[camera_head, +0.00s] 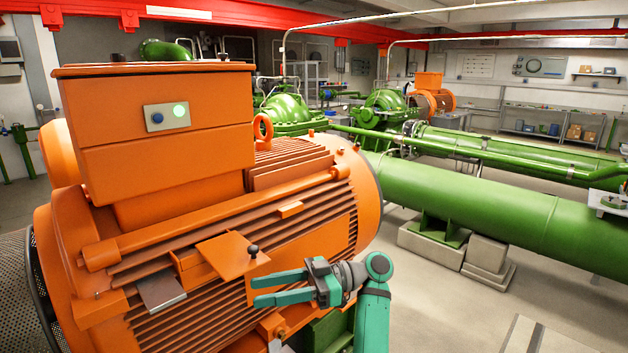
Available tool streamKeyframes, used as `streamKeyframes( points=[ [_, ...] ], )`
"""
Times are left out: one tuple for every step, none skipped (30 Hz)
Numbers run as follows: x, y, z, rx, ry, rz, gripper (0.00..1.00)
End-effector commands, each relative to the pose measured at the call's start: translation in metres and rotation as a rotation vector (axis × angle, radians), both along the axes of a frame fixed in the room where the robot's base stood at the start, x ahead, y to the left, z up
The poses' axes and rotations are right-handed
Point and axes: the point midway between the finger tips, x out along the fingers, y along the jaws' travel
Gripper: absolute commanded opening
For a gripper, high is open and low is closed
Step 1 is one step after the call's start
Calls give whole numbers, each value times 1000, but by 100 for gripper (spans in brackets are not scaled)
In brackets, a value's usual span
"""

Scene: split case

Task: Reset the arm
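My gripper (254,291) is teal with a dark wrist and shows at the lower middle. Its two fingers point left and are spread apart, with nothing between them. It is in front of the ribbed side of the large orange motor (345,215). My teal arm rises from the bottom edge and bends at the elbow to the right of the gripper. An orange flap (228,256) with a dark knob (253,250) sticks out of the motor just above and left of the fingers. I cannot tell whether the fingers touch the motor.
A grey plate (161,292) juts out left of the flap. Large green pipes (480,215) run along the right. The floor at lower right is mostly clear.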

Motion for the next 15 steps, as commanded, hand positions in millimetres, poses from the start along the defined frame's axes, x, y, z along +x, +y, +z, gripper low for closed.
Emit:
streamKeyframes(
  points=[
    [1, 1, -8, -1, 18, -18, 40],
    [2, 3, -13, -3, 29, -29, 40],
    [4, 5, -20, -6, 45, -46, 40],
    [5, 7, -25, -8, 56, -58, 40],
    [6, 8, -30, -9, 67, -71, 40],
    [7, 11, -39, -13, 84, -90, 40],
    [8, 13, -44, -14, 97, -103, 40],
    [9, 15, -51, -17, 112, -119, 40],
    [10, 18, -60, -21, 131, -139, 40],
    [11, 21, -68, -23, 147, -156, 40],
    [12, 23, -76, -27, 164, -174, 40],
    [13, 27, -88, -31, 187, -200, 40],
    [14, 30, -98, -36, 208, -222, 40],
    [15, 33, -109, -41, 229, -245, 40],
    [15, 38, -125, -47, 260, -281, 40]
  ],
)
